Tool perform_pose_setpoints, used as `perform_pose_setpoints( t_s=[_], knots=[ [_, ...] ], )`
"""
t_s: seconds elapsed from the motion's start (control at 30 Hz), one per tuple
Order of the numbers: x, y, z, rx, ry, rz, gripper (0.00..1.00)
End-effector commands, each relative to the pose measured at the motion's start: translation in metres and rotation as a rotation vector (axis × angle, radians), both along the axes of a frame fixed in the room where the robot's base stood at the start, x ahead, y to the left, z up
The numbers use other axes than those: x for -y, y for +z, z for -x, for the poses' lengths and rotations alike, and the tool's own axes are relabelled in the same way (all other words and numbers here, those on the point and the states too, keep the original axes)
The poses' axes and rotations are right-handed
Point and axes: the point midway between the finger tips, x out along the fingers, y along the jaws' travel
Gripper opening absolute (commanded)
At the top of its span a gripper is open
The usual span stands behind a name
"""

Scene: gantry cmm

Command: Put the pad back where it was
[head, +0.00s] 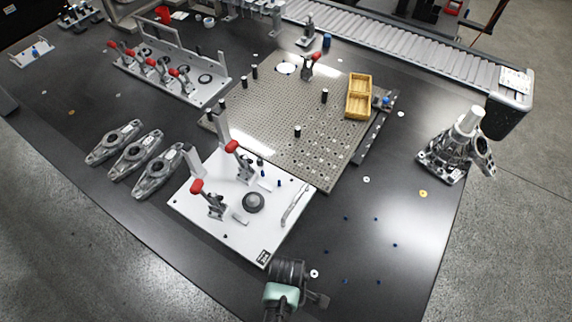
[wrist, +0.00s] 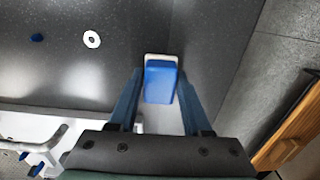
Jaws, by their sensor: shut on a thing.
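A blue block with a pale edge, which looks like the pad (wrist: 160,84), sits between the two fingers of my gripper (wrist: 160,76) in the wrist view. The fingers are shut on its sides, and it is held over the dark tabletop. In the head view my arm reaches in at the bottom edge, and I cannot make out the pad there. The white fixture plate (head: 226,225) lies just beyond the arm, with red-tipped clamps, a dark round knob (head: 253,202) and a bent handle (head: 295,204) on it.
A perforated plate (head: 270,120) bears a yellow tray (head: 359,96). Several grey castings (head: 135,155) lie at left. A metal part with a cylinder (head: 457,145) stands at right. A white washer (wrist: 92,39) lies near the gripper.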

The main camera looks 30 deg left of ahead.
Motion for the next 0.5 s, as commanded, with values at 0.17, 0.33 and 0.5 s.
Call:
perform_pose_setpoints(
  t_s=[0.17,0.33,0.5],
  knots=[
    [-0.0003,-0.0018,-0.0005,0.001,0.000,-0.001,0.04],
    [-0.0002,-0.0038,-0.0003,0.001,0.000,0.000,0.04],
    [-0.0003,-0.0048,-0.0004,0.001,0.000,-0.001,0.67]
  ],
)
